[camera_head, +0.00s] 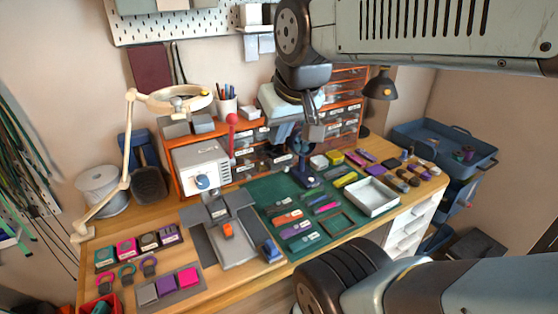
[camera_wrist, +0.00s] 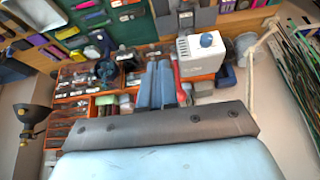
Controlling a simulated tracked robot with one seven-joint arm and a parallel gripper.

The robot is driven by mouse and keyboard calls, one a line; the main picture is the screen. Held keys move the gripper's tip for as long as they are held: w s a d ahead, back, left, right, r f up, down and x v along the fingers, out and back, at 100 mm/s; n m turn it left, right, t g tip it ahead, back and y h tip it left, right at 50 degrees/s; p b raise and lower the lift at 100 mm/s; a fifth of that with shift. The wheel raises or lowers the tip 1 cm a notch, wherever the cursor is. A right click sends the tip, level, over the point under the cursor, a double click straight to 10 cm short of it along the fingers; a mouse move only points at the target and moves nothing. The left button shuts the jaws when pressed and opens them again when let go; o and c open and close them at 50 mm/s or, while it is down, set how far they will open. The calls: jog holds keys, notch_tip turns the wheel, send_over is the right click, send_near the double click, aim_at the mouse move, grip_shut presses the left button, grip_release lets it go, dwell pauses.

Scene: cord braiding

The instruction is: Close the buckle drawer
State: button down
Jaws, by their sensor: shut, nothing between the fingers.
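The buckle drawer cannot be singled out, since the drawer labels are too small to read. Orange-framed cabinets with small clear-fronted drawers (camera_head: 345,118) stand at the back of the bench, and drawers also show in the wrist view (camera_wrist: 72,104). Whether one drawer juts out is not clear, as my arm hides part of the cabinets. My gripper (camera_head: 316,132) hangs in front of the cabinets, above the bench. In the wrist view its two blue-grey fingers (camera_wrist: 160,68) are together and empty.
A dark blue stand (camera_head: 304,172) rises from the green mat (camera_head: 268,192) near my gripper. A white boxy machine (camera_head: 203,165) and a red-knobbed lever (camera_head: 232,120) stand left. A white tray (camera_head: 372,196) lies right; a black lamp (camera_head: 380,86) hangs behind.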

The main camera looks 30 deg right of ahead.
jog(key=shift+w, duration=0.1)
jog(key=w+d+f+m+g+y, duration=0.1)
jog(key=w+d+f+m, duration=0.25)
jog(key=w+m, duration=0.4)
jog(key=w+d+f+m+y, duration=0.1)
jog(key=w+d+f+m, duration=0.3)
jog(key=m, duration=0.6)
jog(key=w+d+f+m+h, duration=0.2)
jog(key=w+d+f+m, duration=0.5)
jog(key=d+f+m, duration=0.75)
jog(key=w+a+f+m, duration=0.3)
jog(key=w+f, duration=0.4)
jog(key=f, duration=0.1)
jog(key=shift+w+a+g, duration=0.25)
jog(key=shift+w+g, duration=0.05)
jog(key=shift+w, duration=0.05)
